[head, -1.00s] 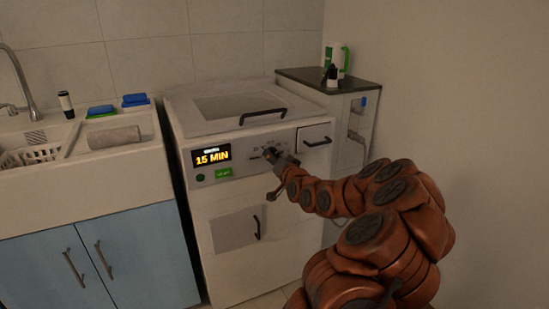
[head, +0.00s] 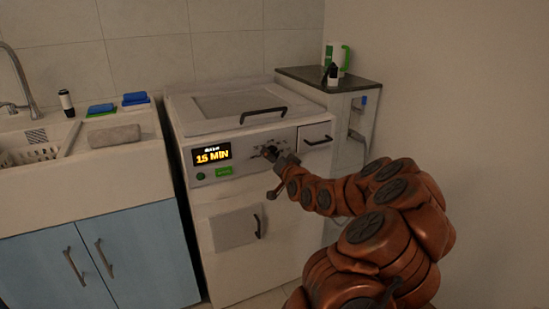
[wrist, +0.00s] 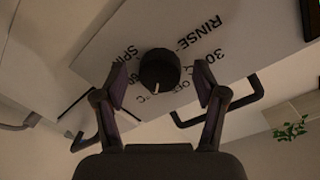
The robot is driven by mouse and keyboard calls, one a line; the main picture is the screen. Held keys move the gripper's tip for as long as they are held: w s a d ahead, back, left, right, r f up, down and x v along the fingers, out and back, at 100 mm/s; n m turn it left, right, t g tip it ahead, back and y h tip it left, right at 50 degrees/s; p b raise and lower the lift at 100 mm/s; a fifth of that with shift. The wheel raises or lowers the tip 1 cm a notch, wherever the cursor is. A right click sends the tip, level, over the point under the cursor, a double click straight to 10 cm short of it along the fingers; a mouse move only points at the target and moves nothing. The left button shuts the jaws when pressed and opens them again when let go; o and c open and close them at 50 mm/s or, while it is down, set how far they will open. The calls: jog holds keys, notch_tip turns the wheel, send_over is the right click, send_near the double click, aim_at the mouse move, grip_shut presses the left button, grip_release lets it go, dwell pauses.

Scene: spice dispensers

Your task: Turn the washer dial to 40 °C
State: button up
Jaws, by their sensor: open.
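The washer (head: 235,205) is a white appliance with a control panel on its front. In the wrist view its dial (wrist: 159,69) is a round black knob with a pale pointer line at its lower edge. Printed marks around it include RINSE, SPIN, 30, OFF and °C; some are hidden by my fingers. The 40 mark cannot be made out clearly. My gripper (wrist: 161,83) is open, with one finger on each side of the dial and a visible gap on both sides. In the head view my gripper (head: 270,154) is at the panel and largely hides the dial.
A lit display (head: 211,155) reads 15 MIN, with a green button (head: 223,171) below it. A dark lid handle (head: 263,114) sticks out above the panel. A sink cabinet (head: 110,250) stands left; a dark-topped unit (head: 310,75) with bottles stands right, near a wall.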

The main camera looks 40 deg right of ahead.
jog(key=v, duration=0.7)
jog(key=shift+s, duration=0.25)
jog(key=shift+a, duration=0.15)
dwell(0.5)
